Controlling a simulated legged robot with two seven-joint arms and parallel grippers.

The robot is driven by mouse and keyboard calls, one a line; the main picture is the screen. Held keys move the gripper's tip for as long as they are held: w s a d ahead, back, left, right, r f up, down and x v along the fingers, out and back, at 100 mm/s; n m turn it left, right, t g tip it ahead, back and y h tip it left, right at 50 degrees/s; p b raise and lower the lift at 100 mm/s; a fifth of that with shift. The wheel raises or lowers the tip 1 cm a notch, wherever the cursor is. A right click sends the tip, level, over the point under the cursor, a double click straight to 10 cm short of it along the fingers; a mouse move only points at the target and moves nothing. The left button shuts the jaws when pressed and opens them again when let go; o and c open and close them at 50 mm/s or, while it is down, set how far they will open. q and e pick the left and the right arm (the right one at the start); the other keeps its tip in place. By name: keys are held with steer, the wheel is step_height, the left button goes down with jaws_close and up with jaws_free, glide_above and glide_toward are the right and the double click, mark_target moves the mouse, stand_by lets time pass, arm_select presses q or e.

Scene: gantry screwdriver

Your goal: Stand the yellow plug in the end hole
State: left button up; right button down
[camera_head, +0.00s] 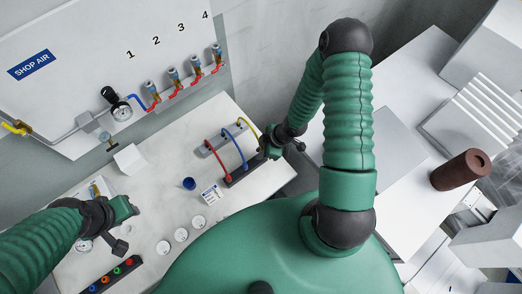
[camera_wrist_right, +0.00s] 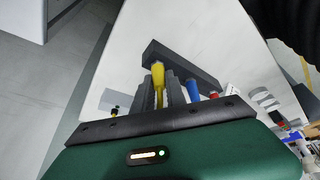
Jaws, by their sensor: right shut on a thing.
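The yellow plug (camera_wrist_right: 158,75) shows between the two fingers of my right gripper (camera_wrist_right: 160,92) in the wrist view, and the gripper is shut on it. In the head view my right gripper (camera_head: 264,152) is at the far right end of the dark block (camera_head: 238,176), where the yellow hose (camera_head: 246,131) ends. The end hole is hidden by the gripper, and I cannot tell whether the plug's tip is in it. The blue plug (camera_wrist_right: 193,90) and red plug (camera_wrist_right: 214,95) are beside the gripper. My left gripper (camera_head: 124,209) is over the left bench, its jaws unclear.
Red and blue hoses (camera_head: 234,143) arch to the block from a grey bar behind it. A blue cup (camera_head: 189,184), a printed card (camera_head: 211,195) and several white round dishes (camera_head: 181,235) lie on the bench (camera_head: 165,205). The wall panel (camera_head: 70,60) carries numbered valves.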

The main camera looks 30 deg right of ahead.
steer(key=c, duration=1.3)
jaws_free()
steer(key=shift+f, duration=0.1)
steer(key=p+v, duration=1)
steer(key=v, duration=0.6)
steer(key=shift+s+d+r+p, duration=0.1)
steer(key=shift+d+r+p, duration=0.15)
steer(key=shift+r+p, duration=0.1)
